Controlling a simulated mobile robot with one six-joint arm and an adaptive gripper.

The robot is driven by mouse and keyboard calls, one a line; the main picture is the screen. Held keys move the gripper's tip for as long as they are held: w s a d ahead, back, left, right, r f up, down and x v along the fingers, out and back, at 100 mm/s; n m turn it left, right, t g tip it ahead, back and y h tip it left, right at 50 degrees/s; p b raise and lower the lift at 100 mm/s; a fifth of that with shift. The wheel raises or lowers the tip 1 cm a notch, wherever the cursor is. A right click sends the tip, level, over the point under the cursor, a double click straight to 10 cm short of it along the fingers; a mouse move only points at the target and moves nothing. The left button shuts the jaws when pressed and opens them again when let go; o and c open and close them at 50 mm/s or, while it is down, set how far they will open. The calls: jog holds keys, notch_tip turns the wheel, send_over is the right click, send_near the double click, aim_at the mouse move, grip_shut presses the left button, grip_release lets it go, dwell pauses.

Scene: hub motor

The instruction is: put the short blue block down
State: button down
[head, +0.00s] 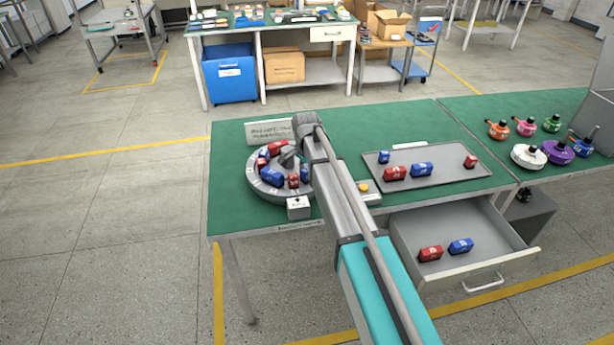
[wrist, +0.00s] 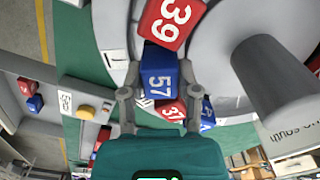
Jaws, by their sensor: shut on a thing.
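A blue block marked 57 (wrist: 159,78) is between the two fingers of my gripper (wrist: 160,90) in the wrist view, and the gripper is shut on it. It is over or on the grey ring of the hub motor (head: 258,189); I cannot tell whether it touches the ring. A red block marked 39 (wrist: 170,20) sits just above it in the wrist view, and a red block marked 37 (wrist: 172,111) just below. In the head view my arm hides most of the gripper, and I cannot single out the held block there.
A grey tray (head: 440,181) on the green bench holds red and blue blocks. The open drawer (head: 465,268) holds a red block (head: 430,254) and a blue block (head: 461,246). A written sign (head: 268,132) stands behind the ring. The ring's central post (wrist: 275,80) stands close by.

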aim_at(306, 170)
jog(key=shift+f, duration=0.25)
jog(key=shift+c, duration=1.7)
grip_release()
jog(key=shift+r, duration=0.2)
notch_tip(306, 170, up, 12)
jog(key=p, duration=1.2)
jog(key=s+d+n, duration=0.8)
jog(key=s+d, duration=1.5)
jog(key=s, duration=0.3)
jog(key=shift+d+n, duration=0.2)
jog(key=shift+n, duration=0.2)
